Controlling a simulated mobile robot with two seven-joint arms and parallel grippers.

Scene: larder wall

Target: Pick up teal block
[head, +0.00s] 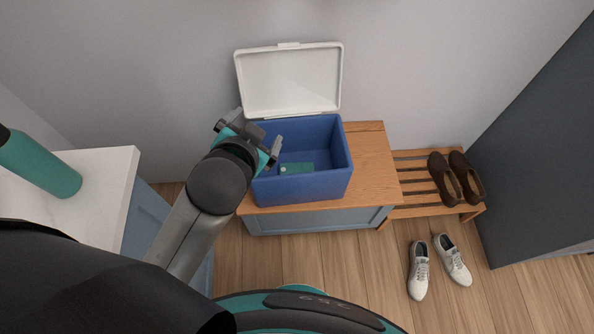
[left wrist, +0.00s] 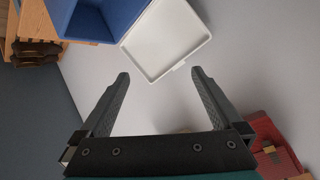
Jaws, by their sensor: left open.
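A teal block (head: 297,168) lies flat on the floor of an open blue box (head: 318,187), near its left side. The block has a small pale spot at its left end. My left gripper (head: 258,131) is open and empty over the box's left rim, up and left of the block. In the left wrist view the open fingers (left wrist: 160,74) point toward the wall and the white lid (left wrist: 167,42), with a corner of the blue box (left wrist: 88,18) at the top. The block does not show there. My right gripper is in neither view.
The box's white lid (head: 289,80) stands open at the back. The box sits on a wooden-topped cabinet (head: 372,165), clear on its right. A shoe rack (head: 413,166) with brown shoes stands farther right. A white counter (head: 104,190) with a teal cylinder (head: 45,165) is at left.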

